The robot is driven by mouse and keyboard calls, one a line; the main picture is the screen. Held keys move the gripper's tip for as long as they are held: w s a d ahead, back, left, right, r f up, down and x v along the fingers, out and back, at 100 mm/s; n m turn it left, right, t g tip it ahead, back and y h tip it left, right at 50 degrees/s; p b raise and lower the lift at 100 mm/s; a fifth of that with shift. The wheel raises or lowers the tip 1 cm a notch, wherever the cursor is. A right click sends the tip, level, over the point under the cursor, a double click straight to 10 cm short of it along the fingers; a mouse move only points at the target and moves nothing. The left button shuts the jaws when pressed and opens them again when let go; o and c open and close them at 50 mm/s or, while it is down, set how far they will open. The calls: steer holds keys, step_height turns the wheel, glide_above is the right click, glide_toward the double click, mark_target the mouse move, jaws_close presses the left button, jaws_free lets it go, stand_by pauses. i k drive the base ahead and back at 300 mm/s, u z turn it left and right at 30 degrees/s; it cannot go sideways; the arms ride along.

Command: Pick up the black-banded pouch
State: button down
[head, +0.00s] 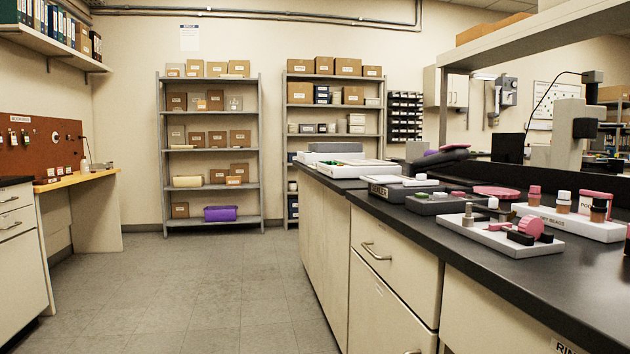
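I cannot make out a pouch with a black band for certain. On the far part of the black-topped bench (470,205) lies a dark, soft-looking shape (440,160) with a purple patch (431,152) at its upper left. It is too small and overlapped to tell whether it is a pouch or has a band. My gripper is not in the head view.
White trays (488,237) with small parts and bottles line the bench's near right. A grey instrument (567,135) stands behind. Shelving racks (163,150) with boxes and a purple bin (220,213) stand at the back. The floor (200,290) at left is clear.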

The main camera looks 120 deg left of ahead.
mark_target(392, 179)
steer(key=u, duration=0.7)
steer(key=k, duration=0.5)
steer(key=u, duration=2.7)
